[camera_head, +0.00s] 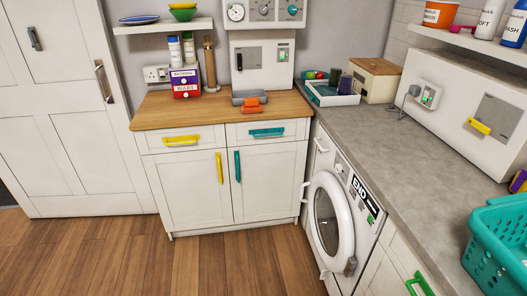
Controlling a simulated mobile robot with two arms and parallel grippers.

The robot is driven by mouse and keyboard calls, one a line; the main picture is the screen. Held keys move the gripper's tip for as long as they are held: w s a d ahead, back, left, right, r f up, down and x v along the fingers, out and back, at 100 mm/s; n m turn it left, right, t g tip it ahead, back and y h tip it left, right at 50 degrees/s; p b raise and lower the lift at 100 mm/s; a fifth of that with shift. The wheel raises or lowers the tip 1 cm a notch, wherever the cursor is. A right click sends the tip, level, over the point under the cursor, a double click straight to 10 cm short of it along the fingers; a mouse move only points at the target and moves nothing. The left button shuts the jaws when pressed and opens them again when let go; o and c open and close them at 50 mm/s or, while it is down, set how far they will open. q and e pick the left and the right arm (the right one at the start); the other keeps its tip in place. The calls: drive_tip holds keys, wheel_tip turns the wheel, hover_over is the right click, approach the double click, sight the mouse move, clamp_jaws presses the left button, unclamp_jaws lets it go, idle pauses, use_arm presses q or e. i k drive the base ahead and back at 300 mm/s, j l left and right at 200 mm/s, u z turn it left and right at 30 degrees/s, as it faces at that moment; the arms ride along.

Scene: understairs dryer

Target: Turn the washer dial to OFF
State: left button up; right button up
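The white front-loading washer (372,237) stands under the grey worktop at the right of centre. Its round door (330,218) has a white ring and dark glass and looks shut. A black label or display reading "END" (361,187) is on its upper front. A small round knob (339,168), which may be the dial, is on the panel left of that label. The knob is too small to tell where it points. Neither of my grippers is in view.
The grey worktop (385,140) overhangs the washer. A teal basket (500,245) sits at its right end. A wooden-topped cabinet (220,108) with yellow and teal handles stands left of the washer. The wooden floor (215,262) in front is clear.

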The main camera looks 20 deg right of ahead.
sight(338, 168)
drive_tip(key=i+j, duration=0.1)
drive_tip(key=i, duration=0.6)
drive_tip(key=i+j, duration=0.15)
drive_tip(key=i, duration=0.5)
